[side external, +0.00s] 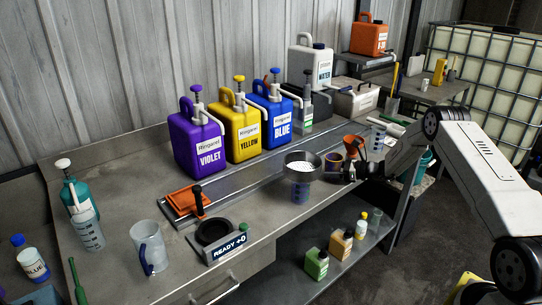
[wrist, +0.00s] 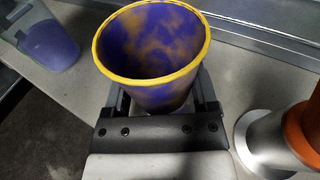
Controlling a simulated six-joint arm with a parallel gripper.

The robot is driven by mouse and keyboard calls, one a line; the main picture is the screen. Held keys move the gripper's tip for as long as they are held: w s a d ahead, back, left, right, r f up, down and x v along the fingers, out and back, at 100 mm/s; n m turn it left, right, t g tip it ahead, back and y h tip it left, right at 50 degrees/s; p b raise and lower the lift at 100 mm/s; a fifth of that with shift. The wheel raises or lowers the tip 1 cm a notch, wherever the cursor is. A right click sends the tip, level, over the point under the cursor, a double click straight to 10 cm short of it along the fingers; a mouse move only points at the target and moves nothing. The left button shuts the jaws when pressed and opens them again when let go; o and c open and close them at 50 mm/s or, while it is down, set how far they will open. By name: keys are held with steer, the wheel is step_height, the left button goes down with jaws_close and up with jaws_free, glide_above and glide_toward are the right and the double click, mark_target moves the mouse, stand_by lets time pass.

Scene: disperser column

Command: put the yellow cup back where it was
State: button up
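The yellow cup (wrist: 150,92) has a yellow rim, and its inside is blotched purple and yellow. In the wrist view it stands between the two fingers of my gripper (wrist: 160,95), which meet its sides left and right. In the side view the cup (side external: 334,162) is at the right part of the bench, beside my gripper (side external: 349,172). Whether its base touches the bench cannot be told. The spot where it stood before is not marked in view.
A beaker with purple contents (wrist: 50,42) is left of the cup in the wrist view. A silver stand (wrist: 262,140) with an orange part (wrist: 304,128) is close on the right.

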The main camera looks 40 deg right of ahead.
steer(key=shift+o, duration=1.1)
steer(key=shift+r, duration=0.15)
steer(key=shift+s, duration=0.15)
steer(key=v, duration=1.1)
steer(key=shift+s+d, duration=0.2)
steer(key=shift+s, duration=0.15)
steer(key=shift+r, duration=0.1)
